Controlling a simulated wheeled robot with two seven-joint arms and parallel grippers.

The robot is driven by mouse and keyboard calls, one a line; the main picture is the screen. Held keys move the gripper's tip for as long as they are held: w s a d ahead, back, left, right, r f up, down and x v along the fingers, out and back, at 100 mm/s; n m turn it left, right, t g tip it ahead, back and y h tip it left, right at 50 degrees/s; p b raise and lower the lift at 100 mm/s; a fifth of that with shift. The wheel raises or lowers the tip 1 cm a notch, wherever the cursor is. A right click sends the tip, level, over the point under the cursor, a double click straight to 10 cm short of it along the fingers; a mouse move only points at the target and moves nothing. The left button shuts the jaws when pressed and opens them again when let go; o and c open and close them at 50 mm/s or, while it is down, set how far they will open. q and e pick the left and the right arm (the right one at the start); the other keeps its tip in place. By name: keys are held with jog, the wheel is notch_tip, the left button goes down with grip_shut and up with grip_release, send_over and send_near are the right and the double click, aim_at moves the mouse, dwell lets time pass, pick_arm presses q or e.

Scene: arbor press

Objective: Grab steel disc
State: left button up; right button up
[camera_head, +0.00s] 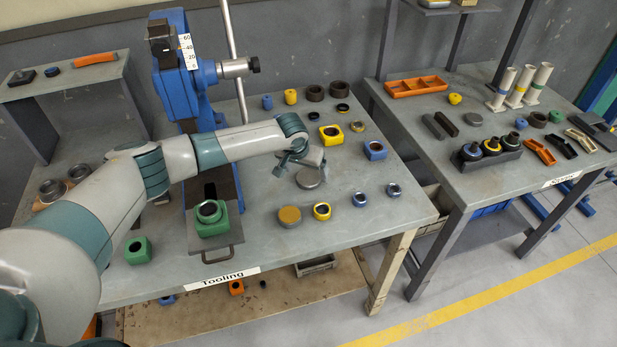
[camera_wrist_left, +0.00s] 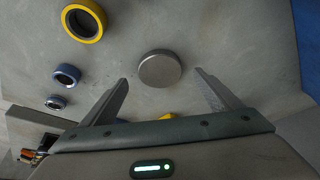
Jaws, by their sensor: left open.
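The steel disc (camera_head: 308,179) is a flat, round grey piece lying on the Tooling table, just in front of my left gripper. My left gripper (camera_head: 300,165) is open and empty, above the table close to the disc. In the left wrist view the disc (camera_wrist_left: 160,69) lies between the lines of the two spread fingers, a little beyond the fingertips (camera_wrist_left: 162,77). Nothing touches it there. My right gripper is not in view.
A brass-coloured disc (camera_head: 289,216), a yellow ring (camera_head: 322,211) and blue rings (camera_head: 359,199) lie nearby on the table. The blue arbor press (camera_head: 176,85) stands left, with a green block (camera_head: 210,222) at its base. Another grey disc (camera_head: 473,119) lies on the right table.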

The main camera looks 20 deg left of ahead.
aim_at(309, 177)
pick_arm(q)
jog(key=shift+p+x, duration=0.6)
jog(key=shift+x, duration=1.15)
jog(key=c, duration=1.4)
